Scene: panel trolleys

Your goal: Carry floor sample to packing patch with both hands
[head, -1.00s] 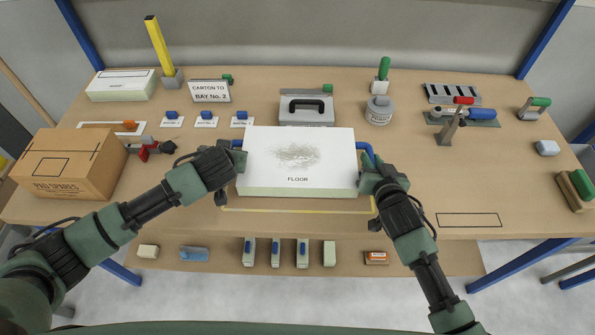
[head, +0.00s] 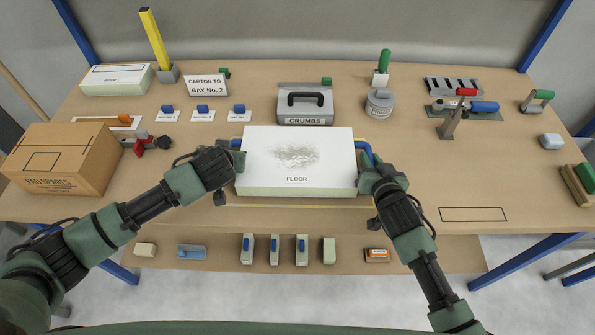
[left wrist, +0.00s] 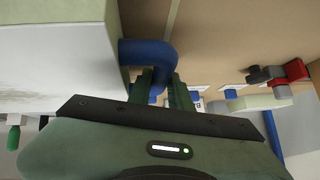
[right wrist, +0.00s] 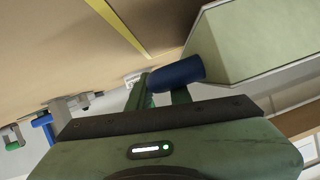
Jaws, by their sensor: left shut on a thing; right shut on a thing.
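The floor sample (head: 297,165) is a white-topped slab with pale green sides, a grey scuffed patch and the label FLOOR. It has a blue handle at each end. My left gripper (head: 236,152) is shut on the left handle, which shows in the left wrist view (left wrist: 150,54). My right gripper (head: 372,166) is shut on the right handle, which shows in the right wrist view (right wrist: 178,74). The sample looks level between the grippers. A yellow outline (head: 300,207) on the bench shows in front of the sample; the rest of it is mostly hidden beneath.
A grey CRUMBS box (head: 305,120) stands just behind the sample. A cardboard carton (head: 62,160) stands at the left. A black-outlined rectangle (head: 473,214) at the front right is bare. Several small blocks sit on the lower shelf.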

